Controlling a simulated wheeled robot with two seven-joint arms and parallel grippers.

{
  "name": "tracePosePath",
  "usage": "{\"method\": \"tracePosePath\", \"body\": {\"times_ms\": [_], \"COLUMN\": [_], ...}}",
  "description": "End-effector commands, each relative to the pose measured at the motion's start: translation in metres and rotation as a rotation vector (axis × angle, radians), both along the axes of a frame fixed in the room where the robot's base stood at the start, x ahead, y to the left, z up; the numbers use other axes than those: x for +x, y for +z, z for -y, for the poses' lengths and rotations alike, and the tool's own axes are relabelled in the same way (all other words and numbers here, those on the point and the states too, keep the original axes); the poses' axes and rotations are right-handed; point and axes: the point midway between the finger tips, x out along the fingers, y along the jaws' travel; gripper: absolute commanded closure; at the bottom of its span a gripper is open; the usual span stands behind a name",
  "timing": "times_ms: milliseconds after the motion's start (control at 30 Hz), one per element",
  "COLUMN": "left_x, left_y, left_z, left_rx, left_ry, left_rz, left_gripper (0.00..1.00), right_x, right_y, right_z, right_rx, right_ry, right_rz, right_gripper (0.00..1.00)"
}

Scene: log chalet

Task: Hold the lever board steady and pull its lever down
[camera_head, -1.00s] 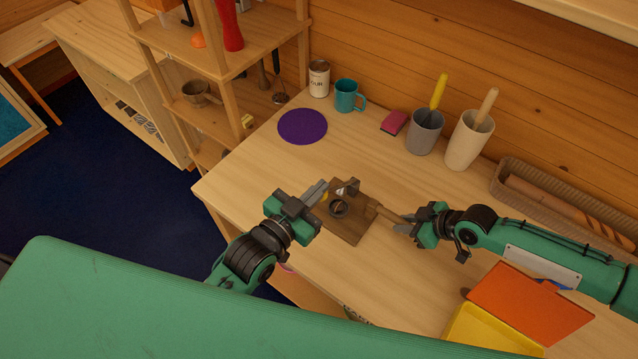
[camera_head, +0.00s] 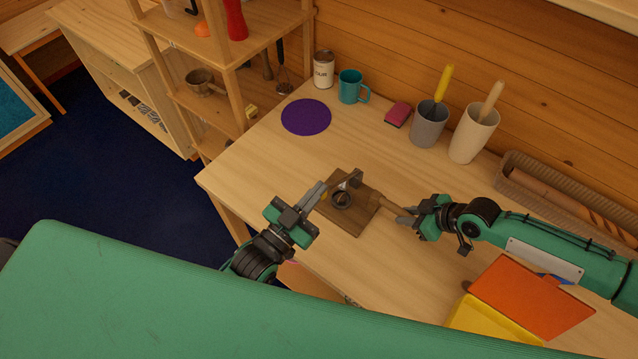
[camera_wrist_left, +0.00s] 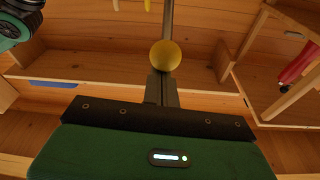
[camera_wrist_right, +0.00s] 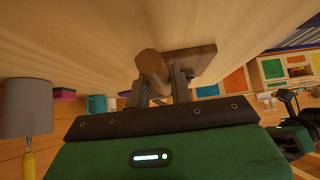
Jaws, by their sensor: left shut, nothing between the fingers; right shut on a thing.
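The lever board (camera_head: 350,218) is a brown wooden plate flat on the table, with a dark round fitting on it. Its wooden handle sticks out to the right, and my right gripper (camera_head: 402,217) is shut on it. The handle (camera_wrist_right: 152,66) shows between the fingers in the right wrist view. The lever ends in a yellow ball knob (camera_wrist_left: 165,55), with a metal rod behind it in the left wrist view. My left gripper (camera_head: 318,191) is shut and empty at the board's left side, fingertips close to the knob. I cannot tell whether they touch it.
Behind the board stand a purple disc (camera_head: 306,117), a teal mug (camera_head: 350,87), a pink sponge (camera_head: 397,114) and two cups (camera_head: 428,126) with handles in them. A basket (camera_head: 560,200) is at the right. Orange (camera_head: 530,300) and yellow pieces lie at front right.

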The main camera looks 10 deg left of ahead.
Motion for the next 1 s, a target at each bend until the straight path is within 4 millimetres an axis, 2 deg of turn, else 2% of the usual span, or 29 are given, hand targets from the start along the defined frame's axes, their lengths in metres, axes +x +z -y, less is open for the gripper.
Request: {"method": "tracePosePath", "body": {"times_ms": [367, 600, 800, 1000], "left_x": [-0.020, -0.033, -0.039, -0.041], "left_y": [-0.033, -0.070, -0.095, -0.109], "left_z": [-0.008, -0.014, -0.016, -0.017], "left_rx": [-0.011, -0.011, -0.012, -0.012], "left_ry": [0.000, 0.000, 0.000, 0.000], "left_rz": [0.027, 0.027, 0.028, 0.028], "left_gripper": [1.00, 1.00, 1.00, 1.00], "right_x": [0.000, 0.000, 0.000, 0.000], "right_y": [0.000, 0.000, 0.000, 0.000], "right_z": [0.000, 0.000, 0.000, 0.000], "right_rx": [0.000, 0.000, 0.000, 0.000], "right_ry": [0.001, 0.001, 0.001, 0.001], "right_rz": [-0.001, -0.001, 0.000, 0.000], "right_gripper": [1.00, 1.00, 1.00, 1.00]}}
